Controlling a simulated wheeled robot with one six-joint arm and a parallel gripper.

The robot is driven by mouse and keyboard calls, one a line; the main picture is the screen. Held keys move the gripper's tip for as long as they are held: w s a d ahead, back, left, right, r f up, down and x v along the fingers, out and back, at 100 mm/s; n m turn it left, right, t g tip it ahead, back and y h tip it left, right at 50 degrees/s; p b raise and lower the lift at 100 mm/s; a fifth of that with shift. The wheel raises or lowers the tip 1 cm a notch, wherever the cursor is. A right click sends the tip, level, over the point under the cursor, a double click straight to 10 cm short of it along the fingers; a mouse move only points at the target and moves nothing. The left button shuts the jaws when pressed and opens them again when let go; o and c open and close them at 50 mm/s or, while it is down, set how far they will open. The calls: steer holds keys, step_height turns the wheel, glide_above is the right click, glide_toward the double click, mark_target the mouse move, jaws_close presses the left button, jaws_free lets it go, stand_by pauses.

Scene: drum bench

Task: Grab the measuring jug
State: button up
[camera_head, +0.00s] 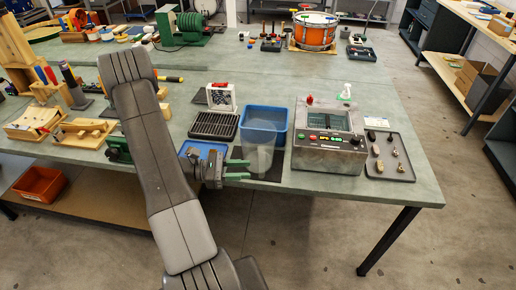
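The measuring jug (261,151) looks like a clear, translucent vessel standing upright near the front edge of the green bench, in front of a blue bin. My gripper (248,169) reaches in from the left at the jug's lower left side. Its two green fingers are apart with a gap between them, so it looks open. The fingertips overlap the jug's left edge in the picture. I cannot tell whether they touch it.
The blue bin (281,120) stands close behind the jug. A grey machine with a screen (329,157) stands right of it, and a tray of small parts (408,164) farther right. A black rack (213,126) and a blue tray (205,148) lie to the left.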

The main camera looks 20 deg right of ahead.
mark_target(262, 176)
steer(key=x, duration=0.2)
steer(key=p+x, duration=0.1)
steer(key=x, duration=0.1)
steer(key=p+x, duration=0.1)
steer(key=x, duration=0.1)
steer(key=shift+s+a+r, duration=0.1)
steer(key=shift+r, duration=0.2)
steer(key=shift+s+d+f, duration=0.1)
steer(key=shift+d, duration=0.25)
jaws_close()
